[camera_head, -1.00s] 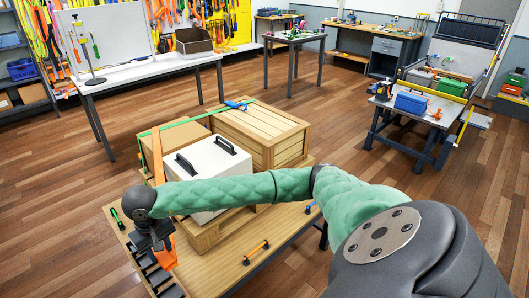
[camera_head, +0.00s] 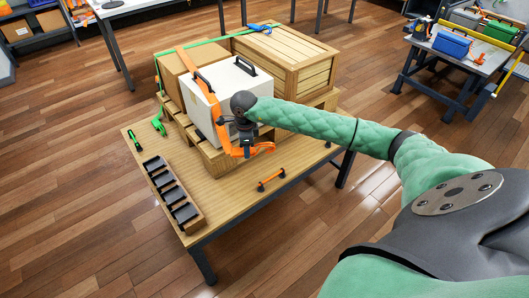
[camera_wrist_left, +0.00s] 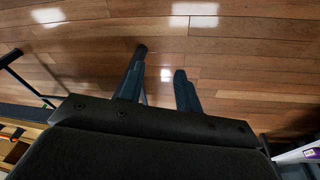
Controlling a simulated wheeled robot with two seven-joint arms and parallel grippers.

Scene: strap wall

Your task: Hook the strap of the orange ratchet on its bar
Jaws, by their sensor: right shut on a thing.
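The orange strap (camera_head: 191,64) runs over the cardboard box and down the front left of the white case (camera_head: 226,82). The orange ratchet (camera_head: 233,150) hangs at the strap's lower end, in front of the pallet. My right gripper (camera_head: 245,142) is shut on the ratchet; its fingers partly hide it. An orange rod with dark ends (camera_head: 271,180) is on the table just in front, apart from the ratchet; I cannot tell if it is the bar. My left gripper (camera_wrist_left: 160,62) shows only in the left wrist view, open and empty above the floor.
The wooden crate (camera_head: 285,62) and the cardboard box (camera_head: 178,78) stand on the pallet behind the white case. A row of black bins (camera_head: 172,188) lines the table's left edge. A green-handled tool (camera_head: 135,140) lies near them.

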